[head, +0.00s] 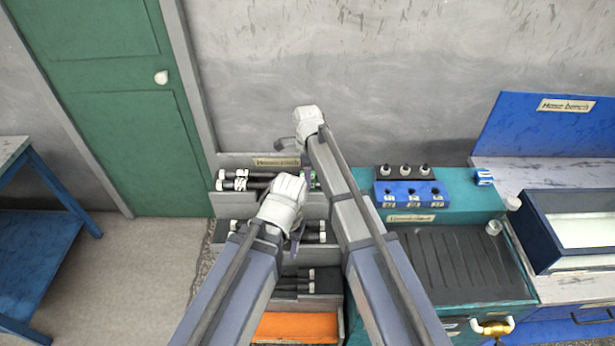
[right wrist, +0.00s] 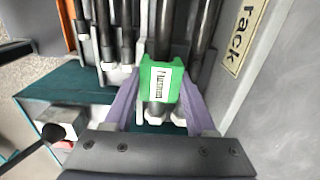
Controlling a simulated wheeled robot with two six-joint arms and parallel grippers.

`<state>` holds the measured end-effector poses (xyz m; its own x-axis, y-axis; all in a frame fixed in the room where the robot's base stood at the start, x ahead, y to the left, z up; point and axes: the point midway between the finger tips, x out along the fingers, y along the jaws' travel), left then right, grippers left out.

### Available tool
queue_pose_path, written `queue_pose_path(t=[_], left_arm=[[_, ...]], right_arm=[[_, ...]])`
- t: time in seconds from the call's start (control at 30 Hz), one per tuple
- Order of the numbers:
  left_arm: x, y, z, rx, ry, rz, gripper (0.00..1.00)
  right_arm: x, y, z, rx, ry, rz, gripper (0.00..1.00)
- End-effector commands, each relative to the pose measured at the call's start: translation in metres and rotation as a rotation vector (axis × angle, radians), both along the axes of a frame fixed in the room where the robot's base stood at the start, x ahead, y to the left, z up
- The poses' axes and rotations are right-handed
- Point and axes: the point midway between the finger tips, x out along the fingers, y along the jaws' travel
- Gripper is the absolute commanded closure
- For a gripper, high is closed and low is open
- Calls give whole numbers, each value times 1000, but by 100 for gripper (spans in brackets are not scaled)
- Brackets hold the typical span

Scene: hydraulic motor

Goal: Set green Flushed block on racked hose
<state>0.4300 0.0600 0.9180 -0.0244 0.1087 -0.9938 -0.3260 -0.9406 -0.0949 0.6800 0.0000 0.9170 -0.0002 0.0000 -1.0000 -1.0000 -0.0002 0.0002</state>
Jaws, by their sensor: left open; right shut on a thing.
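The green Flushed block (right wrist: 160,82) has a white label and sits between the two purple fingers of my right gripper (right wrist: 161,90), which is shut on it. In the right wrist view the block lies at a black hose (right wrist: 163,40) with pale end fittings; I cannot tell whether it rests on the hose. A sliver of green shows beside my right arm in the head view (head: 315,181). The hose rack (head: 231,206) holds several dark hoses in tiers. My left gripper (head: 293,243) is open in front of the rack, lower than the right one, with its fingers partly hidden.
A teal bench (head: 460,192) to the right carries a blue block holder (head: 411,194) and a dark ribbed tray (head: 460,262). A blue bin (head: 550,230) stands farther right. An orange tray (head: 296,327) is at the rack's bottom.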

Motion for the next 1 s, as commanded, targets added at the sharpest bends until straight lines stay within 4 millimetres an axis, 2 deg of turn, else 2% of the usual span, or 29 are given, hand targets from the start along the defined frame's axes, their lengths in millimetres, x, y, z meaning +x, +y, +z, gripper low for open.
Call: queue_pose_path(t=[0.6,0.63,0.9,1.0], left_arm=[[0,0,-13,0,0,0,49],[0,0,-12,0,0,0,49],[0,0,-12,0,0,0,49],[0,0,-12,0,0,0,49]], right_arm=[[0,0,-13,0,0,0,96],[0,0,-12,0,0,0,41],[0,0,-12,0,-1,0,11],[0,0,-12,0,-1,0,9]])
